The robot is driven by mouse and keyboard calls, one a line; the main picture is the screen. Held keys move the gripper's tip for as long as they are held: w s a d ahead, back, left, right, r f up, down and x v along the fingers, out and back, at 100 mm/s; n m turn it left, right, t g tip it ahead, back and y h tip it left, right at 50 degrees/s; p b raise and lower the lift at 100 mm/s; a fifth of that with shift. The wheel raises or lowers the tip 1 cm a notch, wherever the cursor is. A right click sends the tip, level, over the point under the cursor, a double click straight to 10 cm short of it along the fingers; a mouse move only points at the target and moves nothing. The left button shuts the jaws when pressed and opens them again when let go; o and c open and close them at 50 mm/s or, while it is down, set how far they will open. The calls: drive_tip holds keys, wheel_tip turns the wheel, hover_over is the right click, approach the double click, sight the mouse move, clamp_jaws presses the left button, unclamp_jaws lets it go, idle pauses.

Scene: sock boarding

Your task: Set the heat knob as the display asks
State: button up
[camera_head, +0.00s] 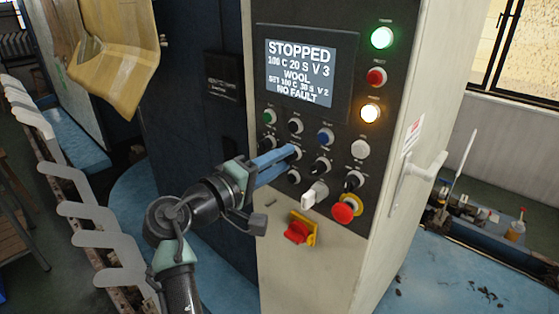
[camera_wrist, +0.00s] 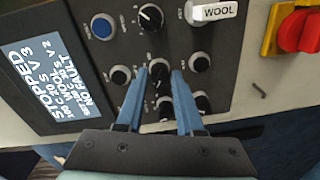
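The display (camera_head: 300,72) on the dark control panel reads STOPPED, 100 C 20 S V 3, WOOL, SET 100 C 30 S V 2, NO FAULT. It also shows, turned sideways, in the wrist view (camera_wrist: 45,90). My gripper (camera_head: 291,153) is at the panel below the display, its blue fingers pointing at the knobs. In the wrist view my gripper (camera_wrist: 160,73) is open, with a black knob (camera_wrist: 158,72) between the fingertips. I see gaps beside that knob; the fingers' depth is unclear. The small knob labels are unreadable, so I cannot tell which is the heat knob.
Other knobs (camera_wrist: 120,76) and (camera_wrist: 199,62) sit close on both sides. A white selector (camera_head: 315,194), a red emergency button (camera_head: 343,212) and a red-yellow switch (camera_head: 299,231) are lower down. Green (camera_head: 382,38) and amber (camera_head: 370,112) lamps are lit. Sock boards (camera_head: 90,212) stand at left.

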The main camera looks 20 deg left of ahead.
drive_tip(key=shift+o, duration=1.3)
drive_tip(key=b+v, duration=0.5)
drive_tip(key=v, duration=0.8)
drive_tip(key=shift+r, duration=0.1)
